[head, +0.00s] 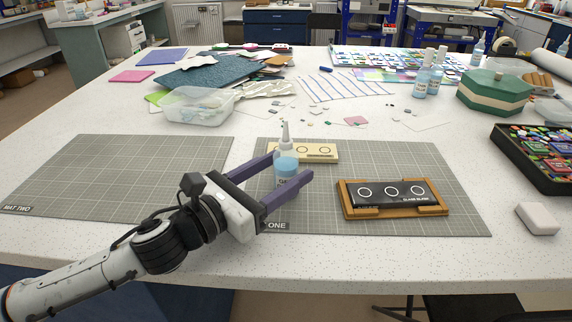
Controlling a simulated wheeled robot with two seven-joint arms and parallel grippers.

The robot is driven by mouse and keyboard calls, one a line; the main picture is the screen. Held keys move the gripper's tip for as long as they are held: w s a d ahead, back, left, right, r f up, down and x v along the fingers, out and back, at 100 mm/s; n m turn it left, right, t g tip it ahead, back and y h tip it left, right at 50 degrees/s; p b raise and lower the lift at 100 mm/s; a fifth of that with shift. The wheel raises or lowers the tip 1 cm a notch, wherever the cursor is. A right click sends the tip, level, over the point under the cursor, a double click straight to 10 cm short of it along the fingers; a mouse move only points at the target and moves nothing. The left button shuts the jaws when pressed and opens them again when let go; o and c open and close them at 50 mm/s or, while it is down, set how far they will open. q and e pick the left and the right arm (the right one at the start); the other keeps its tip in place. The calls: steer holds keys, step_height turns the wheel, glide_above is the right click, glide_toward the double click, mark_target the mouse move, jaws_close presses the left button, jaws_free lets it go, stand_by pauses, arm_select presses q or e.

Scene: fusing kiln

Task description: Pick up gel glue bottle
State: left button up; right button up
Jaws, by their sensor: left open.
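The gel glue bottle (286,168) is a small clear bottle with pale blue gel and a pointed nozzle. It stands upright on the grey cutting mat marked ONE (335,223), near that mat's left side. My left gripper (291,164) is open, with its two purple fingers on either side of the bottle. The nozzle rises above the fingers, and the near finger hides part of the bottle's base. I cannot tell whether either finger touches it. My right gripper is not in view.
A cream block (322,152) lies just behind the bottle. A wooden frame with a black glass blank (392,196) lies to its right. Mat two (120,165) is bare on the left. A clear tub (197,104), more bottles (421,82) and glass pieces stand farther back.

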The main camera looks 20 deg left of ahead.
arm_select(q)
steer(key=shift+w+d, duration=0.3)
steer(key=shift+w, duration=0.35)
steer(key=c, duration=1.3)
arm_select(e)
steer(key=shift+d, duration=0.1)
arm_select(q)
steer(key=shift+c, duration=0.2)
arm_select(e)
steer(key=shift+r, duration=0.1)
arm_select(q)
step_height(320, 180, up, 10)
steer(key=p, duration=0.3)
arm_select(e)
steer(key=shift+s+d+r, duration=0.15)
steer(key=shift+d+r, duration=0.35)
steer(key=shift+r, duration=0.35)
arm_select(q)
steer(key=o, duration=0.6)
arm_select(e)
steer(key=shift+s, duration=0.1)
